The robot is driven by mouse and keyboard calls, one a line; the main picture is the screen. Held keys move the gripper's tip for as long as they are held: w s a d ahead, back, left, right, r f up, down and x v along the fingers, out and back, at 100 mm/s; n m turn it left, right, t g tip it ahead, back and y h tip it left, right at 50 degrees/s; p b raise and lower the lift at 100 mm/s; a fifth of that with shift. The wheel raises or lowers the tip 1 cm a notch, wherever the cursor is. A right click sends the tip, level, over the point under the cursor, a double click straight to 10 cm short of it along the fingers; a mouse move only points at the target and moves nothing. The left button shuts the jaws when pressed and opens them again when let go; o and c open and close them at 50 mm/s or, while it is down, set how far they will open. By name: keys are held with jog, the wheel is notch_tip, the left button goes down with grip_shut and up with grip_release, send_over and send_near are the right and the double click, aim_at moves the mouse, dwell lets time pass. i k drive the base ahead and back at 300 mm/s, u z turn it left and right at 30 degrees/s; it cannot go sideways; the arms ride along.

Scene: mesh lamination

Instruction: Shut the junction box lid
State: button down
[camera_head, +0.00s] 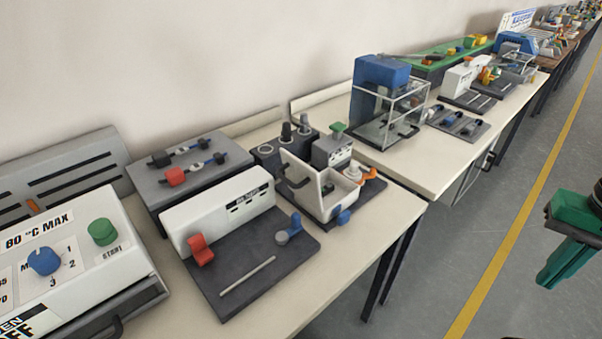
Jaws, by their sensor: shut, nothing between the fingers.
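The junction box (342,192) is a small open white box on a dark base plate, on the near bench at the middle of the picture. Its lid (301,183) appears to be the pale panel standing raised at the box's left side, with a dark handle by it. Small dark parts show inside the box. My gripper (551,279) is green, at the right edge, out over the floor beyond the bench edge. It is shut and empty, well apart from the box and lid. Part of it is cut off by the frame.
A white fixture with a red lever (200,249) stands left of the box. An orange part (372,176) and a blue knob (343,217) sit close to it. A grey unit with a green button (333,150) stands behind. The aisle floor (440,265) is clear.

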aim_at(301, 178)
jog(key=z, duration=0.05)
jog(key=k, duration=0.95)
jog(key=u, duration=0.45)
jog(key=i, duration=1)
jog(key=z, duration=0.05)
